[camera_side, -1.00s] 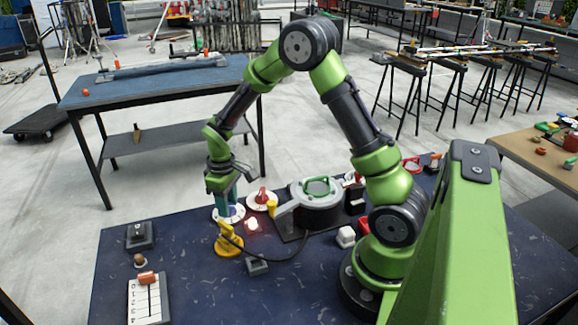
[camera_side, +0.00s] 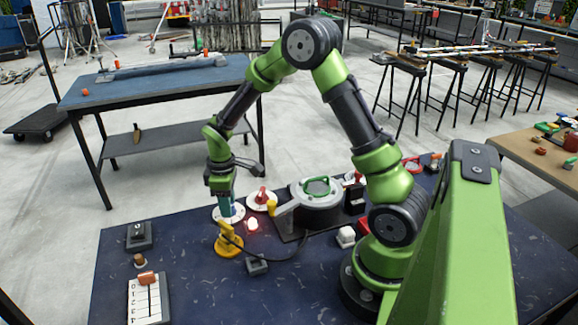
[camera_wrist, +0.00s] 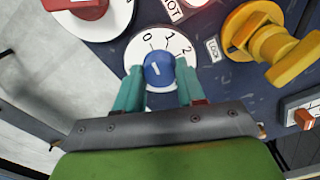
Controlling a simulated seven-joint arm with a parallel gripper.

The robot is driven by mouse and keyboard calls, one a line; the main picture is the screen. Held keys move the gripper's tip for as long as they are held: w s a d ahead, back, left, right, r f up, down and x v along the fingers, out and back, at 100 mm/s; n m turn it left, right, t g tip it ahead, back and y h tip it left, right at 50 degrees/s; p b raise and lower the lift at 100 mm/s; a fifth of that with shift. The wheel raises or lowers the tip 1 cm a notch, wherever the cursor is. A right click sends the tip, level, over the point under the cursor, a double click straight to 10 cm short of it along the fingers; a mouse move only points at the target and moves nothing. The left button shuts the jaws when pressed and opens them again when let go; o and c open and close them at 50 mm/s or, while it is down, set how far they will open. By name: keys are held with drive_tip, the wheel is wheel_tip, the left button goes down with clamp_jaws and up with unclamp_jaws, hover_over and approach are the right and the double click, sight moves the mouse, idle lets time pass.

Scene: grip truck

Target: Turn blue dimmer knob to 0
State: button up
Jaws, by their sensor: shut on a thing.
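The blue dimmer knob (camera_wrist: 159,70) sits in the middle of a round white dial (camera_wrist: 137,50) in the wrist view. The dial shows 0 at upper left, 1 at upper middle and 2 at right. A short light line on the knob points up, between the 0 and the 1 as far as I can tell. My gripper (camera_wrist: 160,84) has its teal fingers on both sides of the knob, shut on it. In the side view my gripper (camera_side: 224,200) points down over the white dial (camera_side: 229,213), and its fingers hide most of the knob.
A red knob (camera_side: 262,196) on a white dial is close to the right. A yellow handle (camera_side: 229,240) stands just in front, beside a glowing red light (camera_side: 252,225). A grey machine with a green handle (camera_side: 317,186) is farther right. The blue table's (camera_side: 190,270) front middle is clear.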

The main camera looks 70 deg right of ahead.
drive_tip(key=o, duration=1)
drive_tip(key=shift+o, duration=0.2)
wheel_tip(320, 180, up, 17)
drive_tip(key=s+a+r+m+t+y, duration=0.1)
drive_tip(key=s+a+r+m+t, duration=0.1)
drive_tip(key=s, duration=0.6)
drive_tip(key=s+a+r+m+t+y, duration=0.1)
drive_tip(key=s+a+r+m+t, duration=0.2)
drive_tip(key=s, duration=0.6)
drive_tip(key=a+m+t, duration=0.2)
drive_tip(key=a+m, duration=0.1)
drive_tip(key=a, duration=0.1)
drive_tip(key=shift+a+r+m, duration=0.3)
drive_tip(key=shift+a, duration=0.05)
